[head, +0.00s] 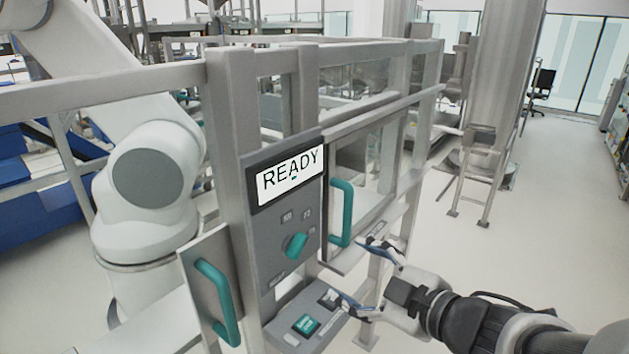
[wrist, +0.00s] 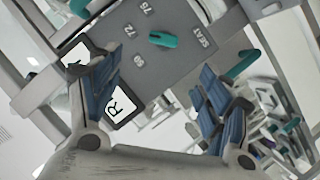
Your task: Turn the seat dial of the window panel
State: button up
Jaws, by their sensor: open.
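The seat dial is a small teal knob (head: 295,244) on the grey control panel (head: 265,238), below a white display (head: 290,178) reading READY. In the wrist view the dial (wrist: 163,39) is near the top middle, with number labels and the word SEAT around it on the panel. Which label it points to is unclear. My gripper (head: 355,270) is open and empty, to the right of and slightly below the dial, apart from it. In the wrist view its two blue-padded fingers (wrist: 158,78) are spread wide, with the dial beyond them.
A teal door handle (head: 342,212) stands right of the panel on the framed window. Another teal handle (head: 217,302) is on a plate at lower left. A console with a teal button (head: 306,323) juts out below the dial. Open floor (head: 560,215) lies to the right.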

jog(key=a+p, duration=0.1)
send_near(300, 247)
jog(key=x, duration=0.8)
jog(key=shift+s, duration=0.1)
jog(key=shift+x, duration=0.85)
jog(key=shift+r, duration=0.1)
jog(key=c, duration=1)
